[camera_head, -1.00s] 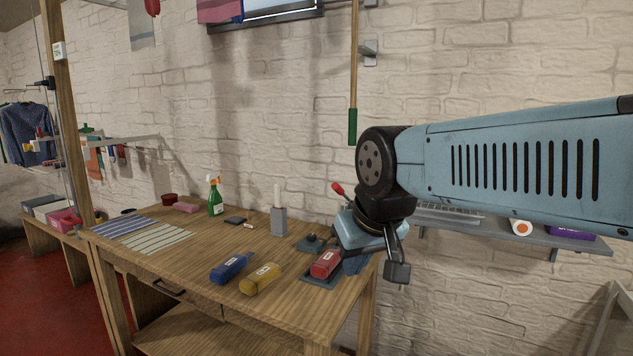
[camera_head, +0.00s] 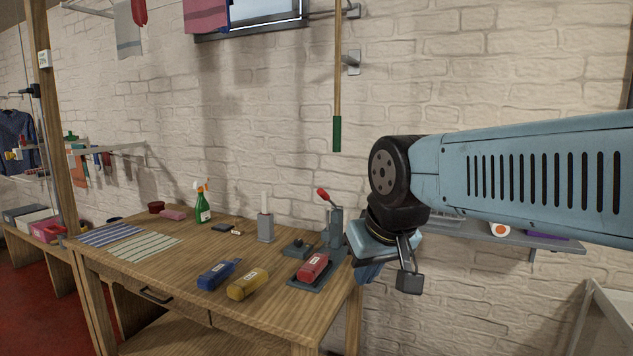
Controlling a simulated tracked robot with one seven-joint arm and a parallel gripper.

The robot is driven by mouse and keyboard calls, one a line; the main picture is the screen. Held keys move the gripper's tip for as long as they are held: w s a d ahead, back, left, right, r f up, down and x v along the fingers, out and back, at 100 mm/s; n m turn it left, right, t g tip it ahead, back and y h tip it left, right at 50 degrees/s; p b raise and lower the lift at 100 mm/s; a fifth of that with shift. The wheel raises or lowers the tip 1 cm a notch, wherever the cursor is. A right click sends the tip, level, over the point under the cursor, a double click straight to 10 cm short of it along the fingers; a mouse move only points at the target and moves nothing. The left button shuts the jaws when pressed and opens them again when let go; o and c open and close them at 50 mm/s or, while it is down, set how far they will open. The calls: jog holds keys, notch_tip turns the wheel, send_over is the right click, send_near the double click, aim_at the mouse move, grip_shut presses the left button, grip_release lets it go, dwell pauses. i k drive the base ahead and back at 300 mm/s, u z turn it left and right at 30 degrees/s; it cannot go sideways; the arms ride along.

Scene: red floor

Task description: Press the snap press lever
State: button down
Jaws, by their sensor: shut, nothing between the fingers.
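The snap press (camera_head: 334,232) is a grey stand at the right rear of the wooden workbench. Its lever (camera_head: 322,194) has a red knob and slants up to the left, in a raised pose. My gripper (camera_head: 409,281) hangs from the pale blue wrist to the right of the press, past the bench's right end in the picture. Its dark fingers are shut and empty. It is apart from the lever. My wrist overlaps the press's right edge in the picture.
A red bottle-like item (camera_head: 312,267) lies on a dark tray (camera_head: 302,284) in front of the press. Blue (camera_head: 217,274) and yellow (camera_head: 248,284) items lie to its left. A grey block (camera_head: 265,228) stands behind. A wall shelf (camera_head: 552,241) is at right.

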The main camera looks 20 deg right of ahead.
aim_at(320, 192)
jog(key=i, duration=0.9)
jog(key=u, duration=0.05)
